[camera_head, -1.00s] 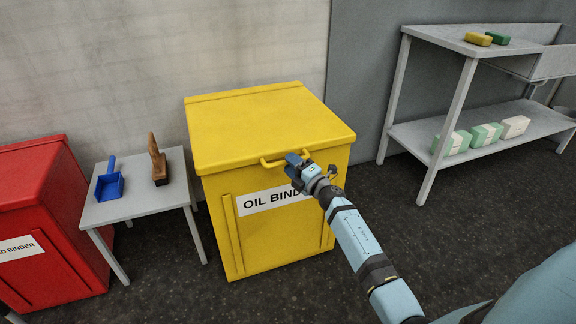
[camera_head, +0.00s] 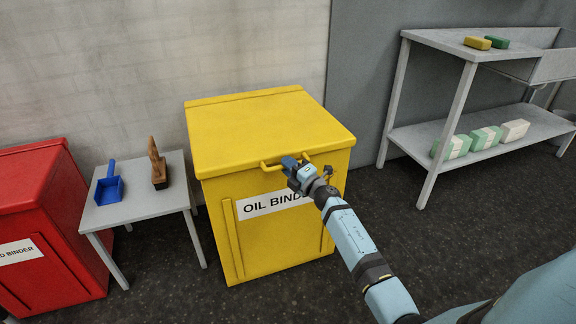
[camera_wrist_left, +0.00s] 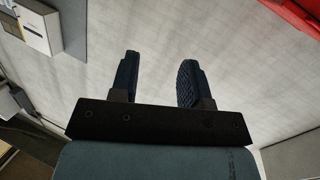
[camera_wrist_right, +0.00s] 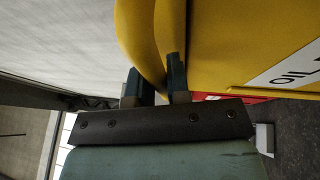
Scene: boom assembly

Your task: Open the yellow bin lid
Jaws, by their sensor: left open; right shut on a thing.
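The yellow bin (camera_head: 255,235), labelled "OIL BINDER", stands on the floor in the middle of the head view. Its yellow lid (camera_head: 260,125) lies closed on top. A yellow handle (camera_head: 270,166) sticks out from the lid's front edge. My right gripper (camera_head: 291,164) is at this handle. In the right wrist view, the fingers of my right gripper (camera_wrist_right: 155,85) are shut on the curved yellow handle (camera_wrist_right: 145,45). My left gripper (camera_wrist_left: 160,80) shows only in the left wrist view. It is open and empty, with its two fingers well apart.
A small grey table (camera_head: 135,208) left of the bin holds a blue dustpan (camera_head: 109,186) and a brown brush (camera_head: 157,165). A red bin (camera_head: 50,250) stands farther left. A grey shelf table (camera_head: 480,140) with boxes and sponges stands at the right. Dark floor is free in front.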

